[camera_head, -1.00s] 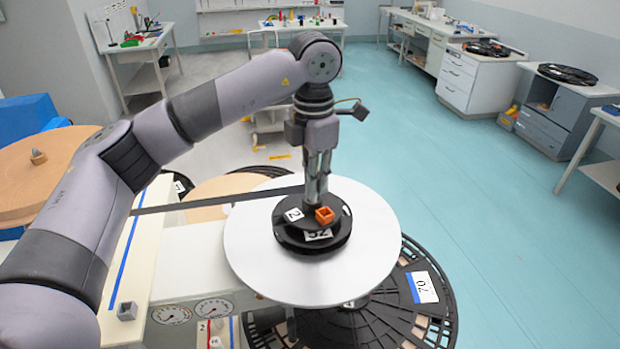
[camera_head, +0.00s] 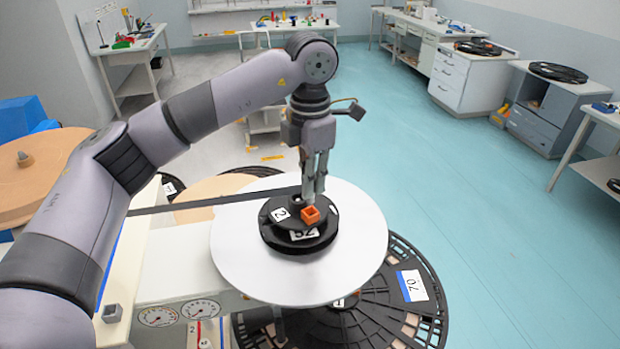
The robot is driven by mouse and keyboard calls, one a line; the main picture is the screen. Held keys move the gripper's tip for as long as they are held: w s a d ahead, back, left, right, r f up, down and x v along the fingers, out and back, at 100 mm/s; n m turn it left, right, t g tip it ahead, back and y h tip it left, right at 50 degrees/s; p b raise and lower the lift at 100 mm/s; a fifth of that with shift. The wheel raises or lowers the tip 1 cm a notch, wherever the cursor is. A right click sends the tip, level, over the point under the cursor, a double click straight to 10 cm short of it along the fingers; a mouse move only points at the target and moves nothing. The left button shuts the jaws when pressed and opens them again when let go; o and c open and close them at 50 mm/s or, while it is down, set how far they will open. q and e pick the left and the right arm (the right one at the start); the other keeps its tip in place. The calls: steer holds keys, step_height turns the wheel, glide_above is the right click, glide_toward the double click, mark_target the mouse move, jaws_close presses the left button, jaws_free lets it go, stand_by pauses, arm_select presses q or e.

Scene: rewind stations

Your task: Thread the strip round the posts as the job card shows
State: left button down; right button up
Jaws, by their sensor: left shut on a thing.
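My left gripper (camera_head: 314,198) points straight down over the black hub (camera_head: 296,238) on a round silver plate (camera_head: 240,255). Its fingers are shut, and the dark strip (camera_head: 215,201) runs from the left up to them, so it appears held there. The held end is hidden by the fingers. An orange hollow block (camera_head: 310,214) sits on the hub just below the fingertips; I cannot tell whether they touch it. A short dark post (camera_head: 297,201) stands on the hub left of the fingers. My right gripper and the job card are not in view.
A small grey hollow block (camera_head: 112,313) sits on the pale bench at lower left. Two dials (camera_head: 201,309) are on its front. A large black reel marked 70 (camera_head: 412,286) lies below the plate. The blue-green floor (camera_head: 470,200) at right is clear.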

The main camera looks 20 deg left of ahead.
mark_target(310, 202)
arm_select(q)
steer(key=shift+f, duration=0.2)
steer(key=shift+f+b, duration=0.75)
steer(key=shift+f, duration=0.1)
steer(key=shift+f+b, duration=0.8)
steer(key=shift+f, duration=0.25)
steer(key=c, duration=1.6)
jaws_free()
steer(key=shift+o, duration=0.2)
